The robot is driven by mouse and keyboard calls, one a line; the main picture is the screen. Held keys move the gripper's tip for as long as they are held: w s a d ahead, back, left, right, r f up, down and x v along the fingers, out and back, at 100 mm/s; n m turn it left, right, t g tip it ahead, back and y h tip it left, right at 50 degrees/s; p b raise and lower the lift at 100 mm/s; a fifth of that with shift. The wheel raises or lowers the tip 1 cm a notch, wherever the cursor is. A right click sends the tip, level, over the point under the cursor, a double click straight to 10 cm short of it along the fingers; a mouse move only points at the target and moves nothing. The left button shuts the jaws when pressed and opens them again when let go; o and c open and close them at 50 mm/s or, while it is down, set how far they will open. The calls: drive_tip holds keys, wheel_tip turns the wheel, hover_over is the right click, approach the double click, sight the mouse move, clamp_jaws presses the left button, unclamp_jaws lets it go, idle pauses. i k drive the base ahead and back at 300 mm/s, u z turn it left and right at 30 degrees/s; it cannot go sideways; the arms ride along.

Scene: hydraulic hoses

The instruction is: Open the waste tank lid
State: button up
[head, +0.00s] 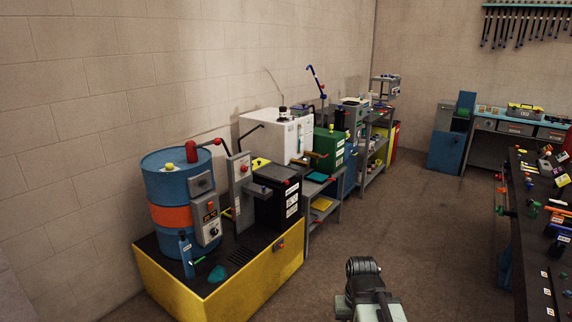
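I cannot tell for sure which container is the waste tank, as the labels are too small to read. A black box-shaped tank (278,203) with white labels stands on the right part of a yellow-sided platform, and its dark top looks closed. A blue drum (166,186) with an orange band stands on the left of the same platform, with a yellow cap and a red fitting on top. Part of my arm shows at the bottom, well apart from both. My gripper's fingers do not show.
The yellow-sided platform (225,285) stands by the left wall, with a bench and shelves behind it. A white cabinet (279,136) and green tank (329,148) stand beyond the black tank. A dark workbench (530,265) stands at right. The floor between (430,220) is clear.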

sight(259, 162)
drive_tip(key=z, duration=0.05)
drive_tip(key=i, duration=3.25)
drive_tip(key=u, duration=1.8)
drive_tip(key=i, duration=0.55)
drive_tip(key=z, duration=0.15)
